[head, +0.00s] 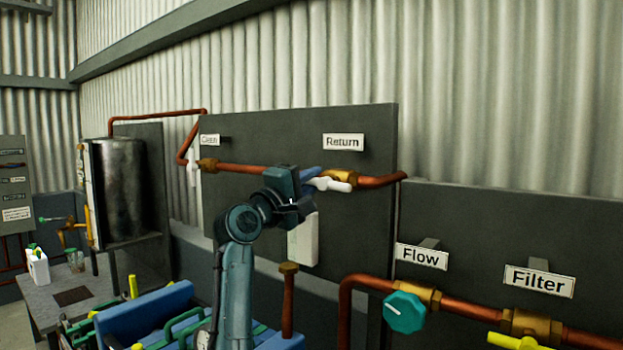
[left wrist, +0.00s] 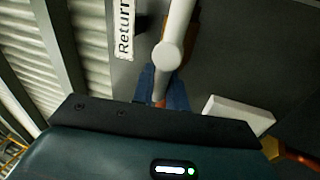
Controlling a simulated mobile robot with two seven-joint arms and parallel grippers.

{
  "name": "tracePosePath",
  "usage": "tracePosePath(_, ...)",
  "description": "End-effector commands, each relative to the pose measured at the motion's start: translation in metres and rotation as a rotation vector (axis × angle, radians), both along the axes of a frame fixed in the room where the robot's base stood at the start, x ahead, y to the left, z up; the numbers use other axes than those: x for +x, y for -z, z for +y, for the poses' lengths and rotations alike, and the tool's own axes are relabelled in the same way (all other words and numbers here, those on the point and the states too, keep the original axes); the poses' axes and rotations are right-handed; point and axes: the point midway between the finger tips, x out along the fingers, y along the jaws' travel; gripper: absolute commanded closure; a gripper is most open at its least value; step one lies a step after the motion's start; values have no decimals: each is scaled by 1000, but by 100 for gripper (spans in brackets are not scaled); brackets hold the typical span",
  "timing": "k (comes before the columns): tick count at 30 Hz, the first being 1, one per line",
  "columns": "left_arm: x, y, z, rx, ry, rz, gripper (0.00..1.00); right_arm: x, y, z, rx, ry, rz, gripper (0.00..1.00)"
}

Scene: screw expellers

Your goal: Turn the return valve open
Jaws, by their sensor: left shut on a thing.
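The return valve is a brass body (head: 340,174) on a copper pipe under the "Return" sign (head: 343,142). Its white lever (head: 332,185) lies roughly along the pipe and points left towards my gripper. In the left wrist view the white lever (left wrist: 172,48) runs from the top edge down between my blue fingers. My left gripper (head: 311,180) is shut on this lever; its fingers also show in the left wrist view (left wrist: 163,92). The lever's gripped end is partly hidden by the gripper. My right gripper is not in view.
Another valve with a white lever (head: 192,172) hangs at the left on the same pipe. At the lower right are a teal "Flow" knob (head: 404,312) and a yellow "Filter" lever (head: 513,342). A white box (head: 303,240) is on the dark panel below my gripper.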

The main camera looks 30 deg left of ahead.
Motion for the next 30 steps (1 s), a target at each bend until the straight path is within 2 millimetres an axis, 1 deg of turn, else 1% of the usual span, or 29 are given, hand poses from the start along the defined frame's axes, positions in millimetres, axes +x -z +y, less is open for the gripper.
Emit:
tracePosePath(7, 0, 3, 0, -68, 0, 10, 100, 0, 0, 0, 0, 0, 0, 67)
tracePosePath(22, 0, 4, 0, -83, 1, 14, 100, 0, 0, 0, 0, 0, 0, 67)
tracePosePath(23, 0, 4, 0, -83, 1, 14, 83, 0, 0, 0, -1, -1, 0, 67)
tracePosePath(29, 0, 3, 0, -81, 0, 12, 66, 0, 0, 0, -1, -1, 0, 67)
tracePosePath(30, 0, 3, 0, -81, 0, 12, 66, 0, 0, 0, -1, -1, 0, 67)
